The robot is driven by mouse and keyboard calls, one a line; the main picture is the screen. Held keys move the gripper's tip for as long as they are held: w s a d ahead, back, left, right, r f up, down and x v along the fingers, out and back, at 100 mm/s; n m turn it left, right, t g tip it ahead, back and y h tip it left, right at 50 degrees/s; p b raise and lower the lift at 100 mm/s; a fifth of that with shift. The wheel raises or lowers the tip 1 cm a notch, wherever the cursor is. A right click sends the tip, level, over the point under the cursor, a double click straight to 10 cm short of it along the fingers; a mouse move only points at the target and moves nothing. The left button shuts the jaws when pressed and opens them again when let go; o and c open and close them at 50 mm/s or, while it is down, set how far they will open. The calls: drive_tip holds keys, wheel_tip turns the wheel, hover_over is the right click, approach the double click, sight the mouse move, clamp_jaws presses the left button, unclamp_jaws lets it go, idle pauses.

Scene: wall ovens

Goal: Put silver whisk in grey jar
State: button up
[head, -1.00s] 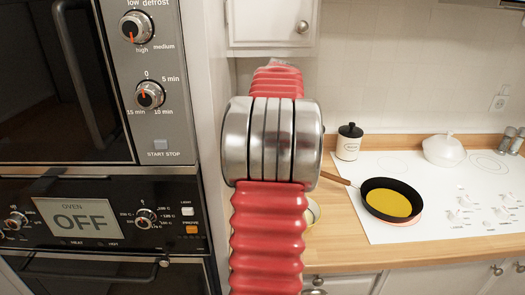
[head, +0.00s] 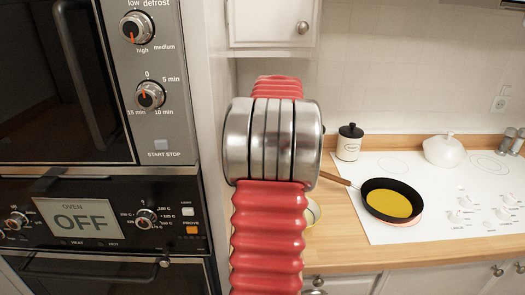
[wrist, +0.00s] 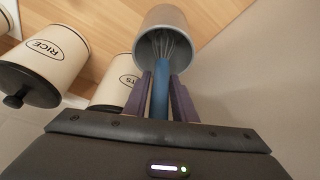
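In the wrist view my gripper (wrist: 161,80) has its two dark purple fingers on either side of a blue handle, and looks shut on it. The handle belongs to the silver whisk (wrist: 165,47), whose wire loops show inside the mouth of the grey jar (wrist: 165,17). The wires' far end is hidden in the jar. I cannot tell whether the whisk touches the jar's wall or bottom. In the head view my red arm hides the gripper, the whisk and the jar.
Cream canisters with dark lids, one marked RICE (wrist: 45,60), stand left of the jar in the wrist view. A pale wall (wrist: 250,85) is at right. The head view shows a frying pan (head: 390,202) on a white hob, a black-lidded jar (head: 349,145) and ovens at left.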

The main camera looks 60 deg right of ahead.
drive_tip(key=o, duration=0.3)
drive_tip(key=shift+r, duration=0.15)
drive_tip(key=v, duration=1.2)
drive_tip(key=shift+s, duration=0.1)
idle(0.8)
